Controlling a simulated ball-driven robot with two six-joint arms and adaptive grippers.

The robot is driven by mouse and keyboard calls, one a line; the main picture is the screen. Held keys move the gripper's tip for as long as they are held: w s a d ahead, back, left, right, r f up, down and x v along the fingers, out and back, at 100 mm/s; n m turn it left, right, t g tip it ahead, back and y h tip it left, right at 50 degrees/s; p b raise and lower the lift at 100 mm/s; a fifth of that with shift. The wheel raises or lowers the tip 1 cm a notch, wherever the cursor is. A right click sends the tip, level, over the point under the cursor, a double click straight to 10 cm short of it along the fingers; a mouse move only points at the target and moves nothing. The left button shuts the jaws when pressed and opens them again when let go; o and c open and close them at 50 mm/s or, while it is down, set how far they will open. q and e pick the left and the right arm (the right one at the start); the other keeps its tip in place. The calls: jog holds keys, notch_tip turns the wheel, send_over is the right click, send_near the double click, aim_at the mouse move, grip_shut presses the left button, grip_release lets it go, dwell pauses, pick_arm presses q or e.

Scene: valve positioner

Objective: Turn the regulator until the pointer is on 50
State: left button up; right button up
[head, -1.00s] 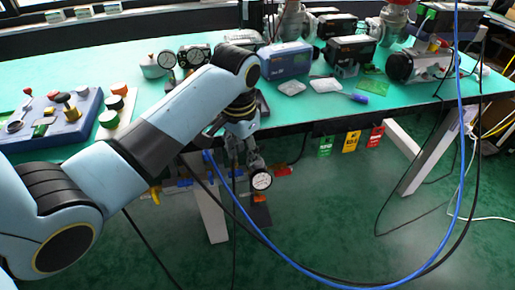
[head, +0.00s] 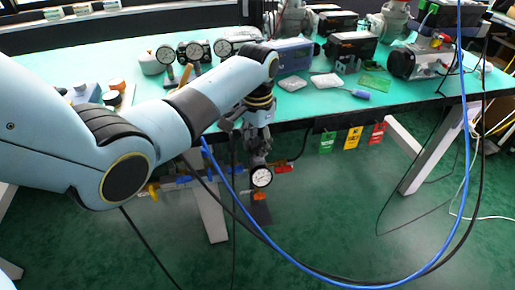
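The regulator (head: 258,160) hangs below the front edge of the table, with its round white gauge (head: 262,177) facing me. The gauge is too small to read where its pointer stands. My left gripper (head: 257,143) reaches down from the table edge and is right above the regulator, at its top. Its fingers overlap the regulator's upper part, so I cannot tell whether they touch it or how far they are closed. My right gripper is not in view.
A blue hose (head: 232,193) and black cables loop below the table. The green table (head: 310,107) carries gauges, a blue-grey box (head: 293,55) and white packets. Red, yellow and green tags (head: 353,139) hang from its edge. A pipe with a yellow handle (head: 153,190) runs left of the regulator.

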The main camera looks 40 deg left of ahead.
pick_arm(q)
jog(key=shift+f, duration=0.55)
jog(key=shift+c, duration=0.2)
grip_shut()
jog(key=shift+r, duration=0.1)
